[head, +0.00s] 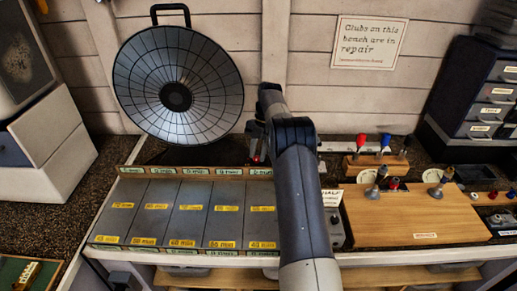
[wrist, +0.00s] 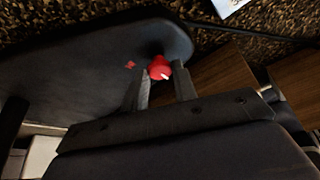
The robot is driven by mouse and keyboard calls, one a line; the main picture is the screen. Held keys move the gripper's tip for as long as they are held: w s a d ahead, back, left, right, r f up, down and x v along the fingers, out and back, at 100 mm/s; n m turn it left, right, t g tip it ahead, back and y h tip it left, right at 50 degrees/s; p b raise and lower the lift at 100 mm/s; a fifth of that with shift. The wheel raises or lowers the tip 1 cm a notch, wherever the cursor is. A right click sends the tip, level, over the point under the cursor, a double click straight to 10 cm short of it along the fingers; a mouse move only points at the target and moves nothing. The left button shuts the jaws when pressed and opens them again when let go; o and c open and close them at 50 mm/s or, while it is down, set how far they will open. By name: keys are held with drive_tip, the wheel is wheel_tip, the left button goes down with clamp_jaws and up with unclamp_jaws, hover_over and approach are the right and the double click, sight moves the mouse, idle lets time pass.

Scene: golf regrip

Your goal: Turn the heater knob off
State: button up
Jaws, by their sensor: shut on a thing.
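The heater (head: 178,85) is a round, dark grey dish with a wire grid and a black top handle. It stands at the back of the bench against the wall. In the wrist view its dark base (wrist: 85,70) fills the upper left. The red knob (wrist: 160,67), with a small white mark, sits near the base's rounded end. My gripper (wrist: 161,74) is shut on the knob, one finger on each side. A small red mark (wrist: 130,65) is on the base left of the knob. In the head view my arm largely hides the gripper and knob.
A row of grey panels with yellow labels (head: 207,215) lies in front of the heater. A wooden board (head: 415,220) and a rack with red and blue tools (head: 375,165) are to the right. Drawers (head: 485,90) stand at the far right.

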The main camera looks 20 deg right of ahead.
drive_tip(key=shift+n, duration=0.5)
drive_tip(key=shift+w+h+p, duration=0.1)
drive_tip(key=shift+h+p, duration=0.2)
drive_tip(key=o, duration=1)
drive_tip(key=shift+r+p, duration=1.05)
drive_tip(key=shift+r, duration=4)
drive_tip(key=shift+f, duration=0.1)
